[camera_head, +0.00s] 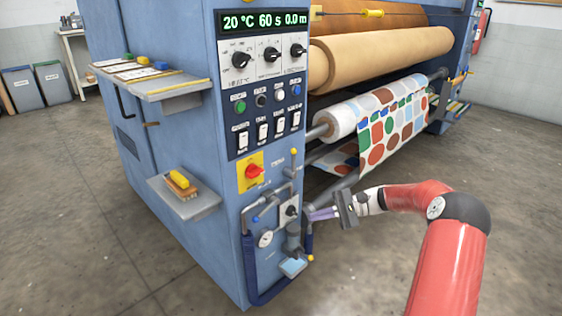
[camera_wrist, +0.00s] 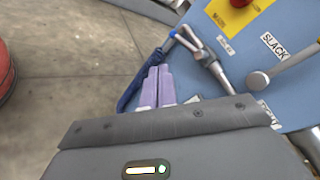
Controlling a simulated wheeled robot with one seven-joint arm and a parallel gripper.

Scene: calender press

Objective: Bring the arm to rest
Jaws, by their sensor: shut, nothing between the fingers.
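My gripper (camera_head: 312,214) is at the end of my red arm, in front of the lower part of the blue press's control column (camera_head: 229,230). Its two purple-grey fingers lie together with nothing between them. In the wrist view the closed fingers (camera_wrist: 158,84) point toward the press's lower pipes (camera_wrist: 205,55). A knob on a stem (camera_wrist: 258,80) stands to their right, below the SLACK label. In the head view the fingertips overlap the pipes by the gauge (camera_head: 265,239); I cannot tell whether they touch. My arm reaches in from the lower right, bent at the elbow.
A lower shelf (camera_head: 190,203) and an upper shelf (camera_head: 165,87) jut from the press's left side. The patterned fabric roll (camera_head: 392,125) lies behind my forearm. A red emergency knob (camera_head: 253,171) sits above the pipes. The floor at the lower right is clear.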

